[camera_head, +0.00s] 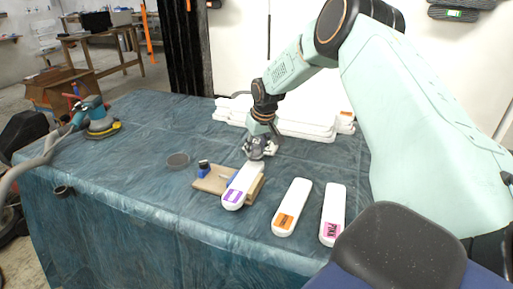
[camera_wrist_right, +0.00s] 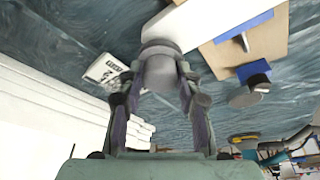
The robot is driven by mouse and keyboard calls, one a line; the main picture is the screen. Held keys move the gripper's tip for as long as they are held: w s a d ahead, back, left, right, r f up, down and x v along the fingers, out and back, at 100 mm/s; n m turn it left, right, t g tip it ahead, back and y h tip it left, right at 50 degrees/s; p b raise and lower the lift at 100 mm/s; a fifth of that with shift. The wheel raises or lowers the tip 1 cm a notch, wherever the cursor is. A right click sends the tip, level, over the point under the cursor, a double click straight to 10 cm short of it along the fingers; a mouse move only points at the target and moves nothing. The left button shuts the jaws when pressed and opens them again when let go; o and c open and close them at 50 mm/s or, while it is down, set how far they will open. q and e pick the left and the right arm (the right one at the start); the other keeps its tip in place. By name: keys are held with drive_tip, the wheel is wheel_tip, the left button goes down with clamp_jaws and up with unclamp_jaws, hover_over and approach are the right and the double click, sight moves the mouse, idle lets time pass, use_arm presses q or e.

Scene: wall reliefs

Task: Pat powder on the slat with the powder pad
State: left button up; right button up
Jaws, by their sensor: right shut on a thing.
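A white slat with a purple label (camera_head: 238,189) lies on a brown board (camera_head: 208,184), pointing away from me. It also shows at the top of the right wrist view (camera_wrist_right: 213,22). My right gripper (camera_head: 259,151) is above the slat's far end. In the right wrist view, its fingers (camera_wrist_right: 160,88) are shut on a grey round-knobbed pad (camera_wrist_right: 160,70), whose wider disc overlaps the slat's end. I cannot tell whether the pad touches the slat. My left gripper is out of view.
Two more white slats, labelled orange (camera_head: 291,208) and pink (camera_head: 333,215), lie at the right. White boards are stacked (camera_head: 300,127) behind my gripper. A dark round dish (camera_head: 178,160) and a small blue-black item (camera_head: 203,167) are left of the slat. A sander (camera_head: 100,122) stands far left.

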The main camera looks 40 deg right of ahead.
drive_tip(key=shift+a+r, duration=0.1)
drive_tip(key=shift+s, duration=0.1)
drive_tip(key=shift+d, duration=0.2)
drive_tip(key=shift+a, duration=0.15)
drive_tip(key=shift+f, duration=0.4)
drive_tip(key=shift+f, duration=0.2)
drive_tip(key=shift+f+b, duration=0.45)
drive_tip(key=shift+f, duration=0.1)
